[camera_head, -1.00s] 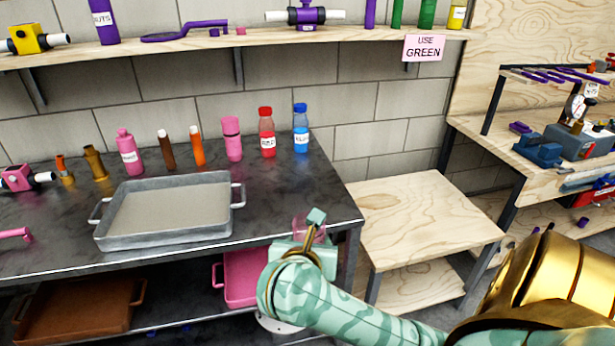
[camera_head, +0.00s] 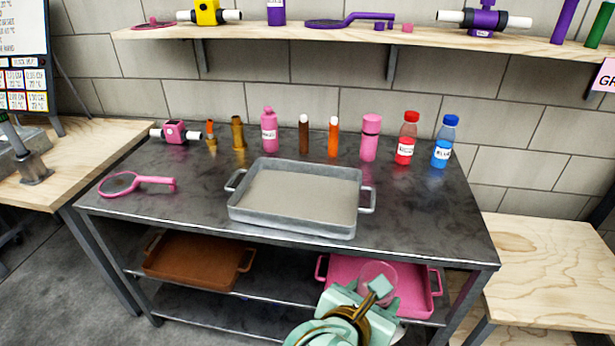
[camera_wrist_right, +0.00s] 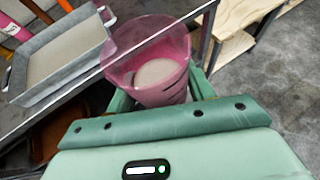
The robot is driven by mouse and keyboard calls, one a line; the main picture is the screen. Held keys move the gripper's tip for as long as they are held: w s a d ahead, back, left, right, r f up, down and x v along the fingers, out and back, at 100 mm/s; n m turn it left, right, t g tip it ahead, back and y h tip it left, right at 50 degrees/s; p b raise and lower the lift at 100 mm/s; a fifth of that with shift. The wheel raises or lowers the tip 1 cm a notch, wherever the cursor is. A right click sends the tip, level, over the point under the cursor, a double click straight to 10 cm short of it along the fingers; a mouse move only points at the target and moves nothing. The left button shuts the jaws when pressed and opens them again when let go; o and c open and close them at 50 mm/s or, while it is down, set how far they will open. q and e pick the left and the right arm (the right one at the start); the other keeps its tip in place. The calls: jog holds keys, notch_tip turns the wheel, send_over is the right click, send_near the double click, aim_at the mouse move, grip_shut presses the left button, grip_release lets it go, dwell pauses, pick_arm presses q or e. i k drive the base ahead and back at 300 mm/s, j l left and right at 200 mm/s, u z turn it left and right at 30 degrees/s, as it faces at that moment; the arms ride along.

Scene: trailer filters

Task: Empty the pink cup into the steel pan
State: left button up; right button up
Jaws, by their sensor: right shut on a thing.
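The steel pan (camera_head: 295,228) sits on the dark metal table, with a flat greyish layer inside; it also shows in the right wrist view (camera_wrist_right: 62,88). My right gripper (camera_head: 372,290) is shut on the translucent pink cup (camera_head: 378,270) in front of the table's front edge, to the right of the pan. In the right wrist view the cup (camera_wrist_right: 150,58) is between the fingers, mouth visible, with a pale substance at its bottom. My left gripper is not in view.
A row of bottles, including a red-capped one (camera_head: 406,138) and a blue-capped one (camera_head: 445,141), stands behind the pan. A pink magnifier-shaped tool (camera_head: 137,184) lies at the left. A brown tray (camera_head: 196,262) and a pink tray (camera_head: 408,290) are on the shelf below.

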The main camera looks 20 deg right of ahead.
aim_at(301, 197)
jog(key=i+j+z, duration=0.45)
jog(key=i, duration=0.3)
jog(key=i+j+z, duration=0.5)
jog(key=j, duration=0.35)
jog(key=i, duration=0.1)
